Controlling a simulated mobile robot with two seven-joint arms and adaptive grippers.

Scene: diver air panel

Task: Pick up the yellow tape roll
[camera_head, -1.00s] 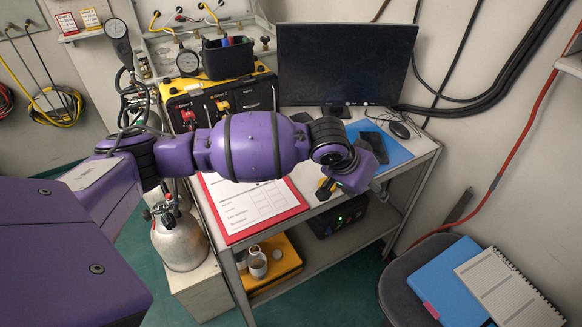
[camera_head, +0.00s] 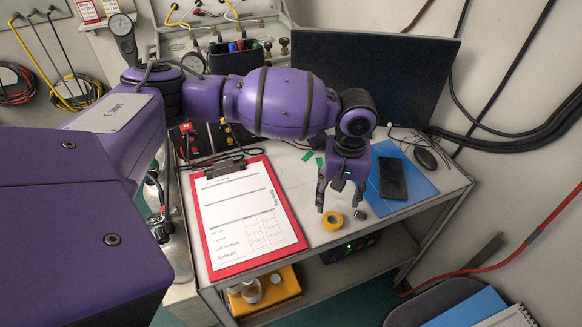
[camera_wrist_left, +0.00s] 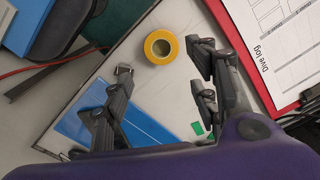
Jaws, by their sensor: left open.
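The yellow tape roll (camera_head: 332,221) lies flat on the white cart top near its front edge, right of the red clipboard. In the left wrist view the tape roll (camera_wrist_left: 161,47) shows its open centre, ahead of and between the spread fingers. My left gripper (camera_head: 339,197) points down above the cart top, just behind the roll. It is open and empty, and in the left wrist view its fingers (camera_wrist_left: 158,85) stand well apart. I cannot tell its exact height above the top.
The red clipboard (camera_head: 219,267) with a dive log lies left of the roll. A blue mat (camera_head: 415,186) with a black phone (camera_head: 392,178) lies further right. A monitor (camera_head: 385,75) stands behind.

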